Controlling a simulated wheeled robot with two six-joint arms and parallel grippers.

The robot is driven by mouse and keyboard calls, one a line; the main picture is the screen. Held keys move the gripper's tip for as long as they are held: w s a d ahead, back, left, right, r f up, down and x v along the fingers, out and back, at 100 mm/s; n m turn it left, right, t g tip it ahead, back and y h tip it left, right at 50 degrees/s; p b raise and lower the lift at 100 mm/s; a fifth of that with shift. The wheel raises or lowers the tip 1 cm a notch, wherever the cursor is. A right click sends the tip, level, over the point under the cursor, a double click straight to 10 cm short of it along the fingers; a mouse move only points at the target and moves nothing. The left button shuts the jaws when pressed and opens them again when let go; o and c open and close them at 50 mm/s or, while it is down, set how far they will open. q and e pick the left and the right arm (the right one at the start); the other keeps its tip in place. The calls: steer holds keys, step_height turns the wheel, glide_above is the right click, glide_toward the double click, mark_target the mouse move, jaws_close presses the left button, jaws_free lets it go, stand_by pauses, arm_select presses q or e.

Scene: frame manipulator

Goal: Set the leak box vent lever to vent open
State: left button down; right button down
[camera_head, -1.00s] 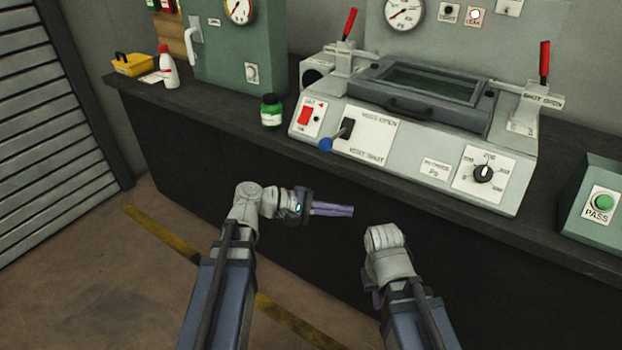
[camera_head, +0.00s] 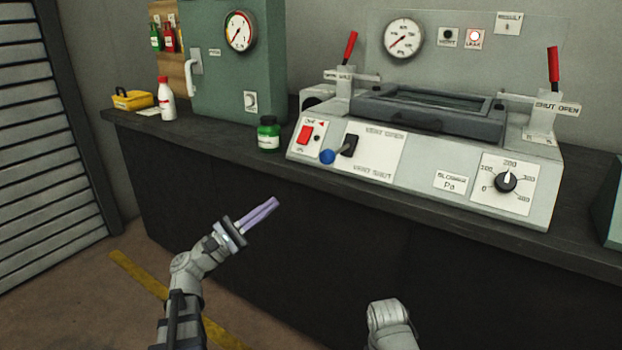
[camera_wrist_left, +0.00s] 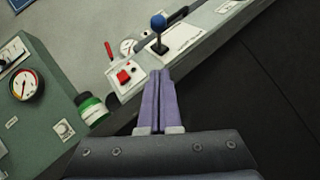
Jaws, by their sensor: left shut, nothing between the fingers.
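The leak box (camera_head: 420,180) is a pale grey console on the bench. Its vent lever (camera_head: 327,156) has a blue knob on a dark stem, coming out of a black slot between the labels VENT OPEN above and VENT SHUT below. The knob sticks out toward me and left; its exact setting is hard to tell. The lever also shows in the left wrist view (camera_wrist_left: 158,22), beyond the fingertips. My left gripper (camera_head: 276,202) is shut and empty, its purple fingers pointing up and right, below and left of the lever, apart from it. Only part of my right arm shows; its gripper is not visible.
A red switch (camera_head: 305,134) sits left of the lever, and a green-labelled jar (camera_head: 268,134) stands beside the box. A black dial (camera_head: 506,181) is at the right. Red-handled clamps (camera_head: 350,48) flank the lid. The space before the bench front is clear.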

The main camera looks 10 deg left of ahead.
arm_select(q)
steer(key=p, duration=0.8)
glide_toward(337, 153)
steer(key=shift+x, duration=1.3)
steer(key=shift+a+r, duration=0.15)
steer(key=shift+r, duration=0.05)
